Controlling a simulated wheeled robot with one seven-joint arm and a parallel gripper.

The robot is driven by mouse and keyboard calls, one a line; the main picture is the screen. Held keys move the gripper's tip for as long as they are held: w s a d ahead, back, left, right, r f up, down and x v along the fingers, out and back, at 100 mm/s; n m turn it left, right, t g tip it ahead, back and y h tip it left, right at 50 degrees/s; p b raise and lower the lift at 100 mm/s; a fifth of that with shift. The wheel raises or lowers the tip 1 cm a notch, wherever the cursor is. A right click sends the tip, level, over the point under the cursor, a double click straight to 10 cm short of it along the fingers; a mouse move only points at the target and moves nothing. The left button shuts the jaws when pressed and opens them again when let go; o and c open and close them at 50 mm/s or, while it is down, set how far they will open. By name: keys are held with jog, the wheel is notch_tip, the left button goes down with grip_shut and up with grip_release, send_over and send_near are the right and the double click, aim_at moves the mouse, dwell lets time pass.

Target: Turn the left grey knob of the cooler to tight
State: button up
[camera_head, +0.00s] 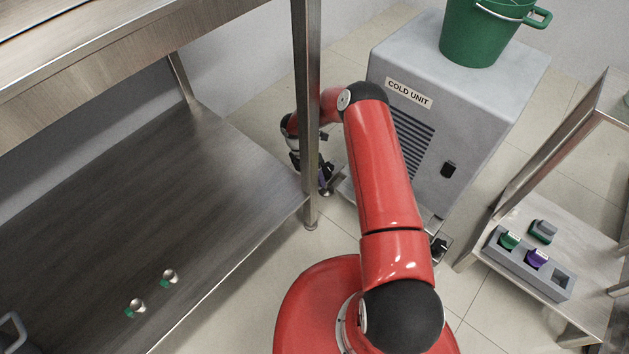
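The cooler is a grey box labelled COLD UNIT (472,118), standing on the floor at the upper middle. It has a dark vent grille and a black switch (449,170) on its front. My red arm crosses in front of it and hides much of its lower front. My gripper (325,181) is low by the cooler's lower left side, partly behind the steel table leg. It is small and partly hidden, so its opening and any contact are unclear. I cannot make out the left grey knob. A dark fitting (440,247) shows at the cooler's lower right.
A steel table leg (307,120) stands close to my arm, with a low shelf (130,190) at left. A green bucket (482,35) sits on the cooler. A grey block tray (500,259) is on the right rack. Floor between is clear.

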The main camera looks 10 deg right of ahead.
jog(key=shift+x, duration=1.15)
jog(key=c, duration=1)
jog(key=shift+o, duration=0.2)
jog(key=shift+r, duration=0.1)
